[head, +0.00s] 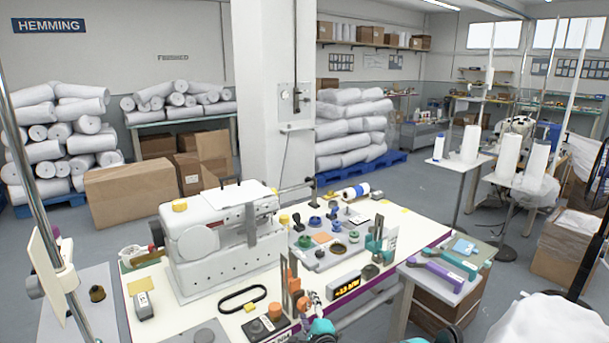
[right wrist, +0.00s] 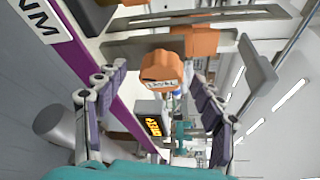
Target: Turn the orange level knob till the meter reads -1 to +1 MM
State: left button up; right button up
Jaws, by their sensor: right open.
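The orange level knob (right wrist: 162,68), with a "LEVEL" label on its face, is in the right wrist view between the spread fingers of my right gripper (right wrist: 158,82). The fingers stand apart on both sides of it, and I see no contact. In the head view my right gripper (head: 311,303) is open at the front edge of the table, by the orange parts of the stand. The meter (head: 347,287) is a dark box with lit amber characters just right of the gripper. It also shows in the right wrist view (right wrist: 152,122); its reading is too small to tell. My left gripper is not in view.
The white sewing machine (head: 220,235) stands left on the table. A green stand (head: 376,243) is behind the meter. A side table (head: 440,285) holds purple and teal tools.

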jog(key=shift+s+d, duration=0.85)
jog(key=shift+s, duration=0.3)
jog(key=shift+s+d, duration=0.85)
jog(key=shift+s, duration=0.3)
jog(key=d+r+m+t+h, duration=0.2)
jog(key=d+r+m, duration=0.2)
jog(key=r+m, duration=0.55)
jog(key=s+d+r+m+g+h, duration=0.1)
jog(key=s+d+r+m+h, duration=0.3)
jog(key=d+m, duration=0.45)
jog(key=s+d+r+m+g+h, duration=0.1)
jog(key=s+d+r+m+h, duration=0.35)
jog(key=m, duration=0.75)
jog(key=s+d+m+g, duration=0.3)
jog(key=s+d+m, duration=0.1)
jog(key=s+m, duration=0.35)
jog(key=s+a+f+m+g+y, duration=0.3)
jog(key=s+f+m, duration=0.2)
jog(key=s+m, duration=0.3)
jog(key=s+a+f+m+g+y, duration=0.3)
jog(key=s+f+m, duration=0.3)
jog(key=s+m, duration=0.2)
jog(key=shift+s+a, duration=0.8)
jog(key=shift+s, duration=0.4)
